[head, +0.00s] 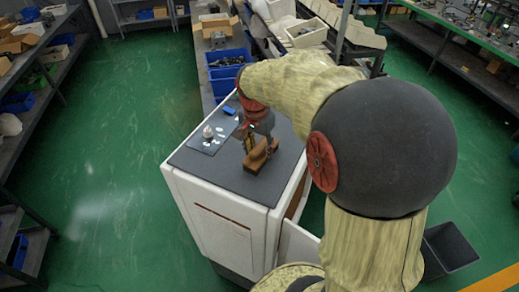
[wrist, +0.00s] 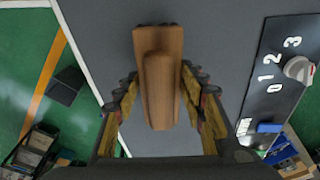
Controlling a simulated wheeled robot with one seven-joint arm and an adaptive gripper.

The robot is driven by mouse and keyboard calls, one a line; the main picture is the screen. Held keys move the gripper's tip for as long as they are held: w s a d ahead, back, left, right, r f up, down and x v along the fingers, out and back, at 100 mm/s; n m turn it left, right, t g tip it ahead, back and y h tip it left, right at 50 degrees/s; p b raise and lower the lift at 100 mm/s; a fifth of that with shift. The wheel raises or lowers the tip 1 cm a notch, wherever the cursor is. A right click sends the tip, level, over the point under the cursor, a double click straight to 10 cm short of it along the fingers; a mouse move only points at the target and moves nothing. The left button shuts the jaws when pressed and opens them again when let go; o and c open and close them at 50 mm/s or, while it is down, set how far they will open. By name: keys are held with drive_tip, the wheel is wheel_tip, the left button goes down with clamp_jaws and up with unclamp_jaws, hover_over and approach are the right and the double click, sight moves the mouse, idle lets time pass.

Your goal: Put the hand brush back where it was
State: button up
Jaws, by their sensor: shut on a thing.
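The hand brush (head: 256,160) is brown and wooden-looking, at the front right of the grey top of a white cabinet (head: 225,185). My gripper (head: 259,143) is above it with the fingers down around it. In the wrist view the brush (wrist: 158,85) lies lengthwise between the two fingers of my gripper (wrist: 160,112), which are shut on it. Its underside is hidden, and I cannot tell whether it touches the cabinet top.
A dark plate (head: 210,143) with a white knob (head: 208,132) and numbers lies on the cabinet top, left of the brush. A blue piece (head: 229,111) sits at its far end. A black bin (head: 450,246) stands on the floor at right. Bare top lies in front of the plate.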

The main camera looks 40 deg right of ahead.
drive_tip(key=o, duration=1.5)
drive_tip(key=shift+o, duration=0.2)
drive_tip(key=r, duration=0.7)
drive_tip(key=a+r, duration=0.1)
drive_tip(key=r, duration=0.2)
drive_tip(key=shift+s+a+r+b, duration=0.1)
drive_tip(key=shift+s+r+b, duration=0.1)
drive_tip(key=shift+r+b, duration=0.1)
drive_tip(key=s+a+f+n+t, duration=0.1)
drive_tip(key=s+a+n+t, duration=0.1)
drive_tip(key=s+a+n, duration=0.4)
drive_tip(key=s+a+f+n+t+y, duration=0.1)
drive_tip(key=s+a+n+t, duration=0.2)
drive_tip(key=s+a+n, duration=0.4)
drive_tip(key=a+n, duration=0.1)
drive_tip(key=a, duration=0.4)
drive_tip(key=shift+s+a, duration=0.3)
drive_tip(key=shift+a, duration=0.1)
